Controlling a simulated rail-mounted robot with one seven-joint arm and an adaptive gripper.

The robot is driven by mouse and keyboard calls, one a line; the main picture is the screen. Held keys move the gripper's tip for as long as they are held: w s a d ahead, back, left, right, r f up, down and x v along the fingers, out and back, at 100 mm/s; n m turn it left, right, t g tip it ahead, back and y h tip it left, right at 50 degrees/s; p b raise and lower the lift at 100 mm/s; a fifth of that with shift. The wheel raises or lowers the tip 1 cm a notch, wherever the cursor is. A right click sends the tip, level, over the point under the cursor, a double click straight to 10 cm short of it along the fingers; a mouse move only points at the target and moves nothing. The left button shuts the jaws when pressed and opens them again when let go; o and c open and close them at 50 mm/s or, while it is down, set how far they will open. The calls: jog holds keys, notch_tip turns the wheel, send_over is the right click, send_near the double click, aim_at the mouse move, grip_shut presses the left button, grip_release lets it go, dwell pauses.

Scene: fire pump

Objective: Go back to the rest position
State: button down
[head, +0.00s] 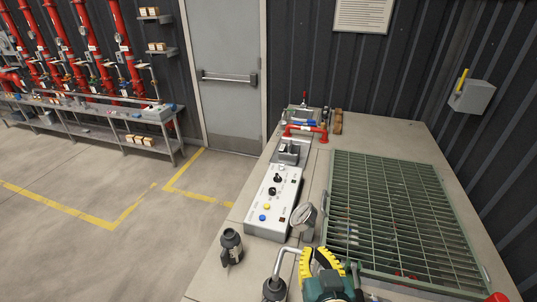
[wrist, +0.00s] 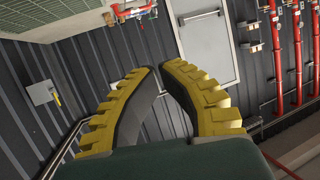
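My gripper (head: 322,262) is at the lower middle of the head view, above the near part of the bench (head: 212,271). It has yellow ribbed fingers and a dark green body. In the wrist view my gripper (wrist: 160,70) shows both fingers curving inward with their tips almost meeting.
A white control box (head: 274,200) with knobs and buttons, a round gauge (head: 304,215) and a black cylindrical object (head: 231,246) stand close left of my gripper. A green grating (head: 400,215) lies right. A red pipe (head: 308,130) stands farther back. Floor at left is open.

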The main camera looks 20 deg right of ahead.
jog(key=a+r+n+t+y+b, duration=0.35)
jog(key=a+r+t, duration=0.35)
jog(key=a+r, duration=1)
jog(key=s+d+r+t+p, duration=0.1)
jog(key=s+r+p, duration=0.1)
jog(key=r+p, duration=0.6)
jog(key=s+d+r+p, duration=0.1)
jog(key=s+r+p, duration=0.1)
jog(key=r+p, duration=0.7)
notch_tip(320, 180, up, 6)
jog(key=shift+s+r+t+y+p, duration=0.25)
jog(key=shift+t+y+p, duration=0.05)
jog(key=shift+t+y, duration=0.1)
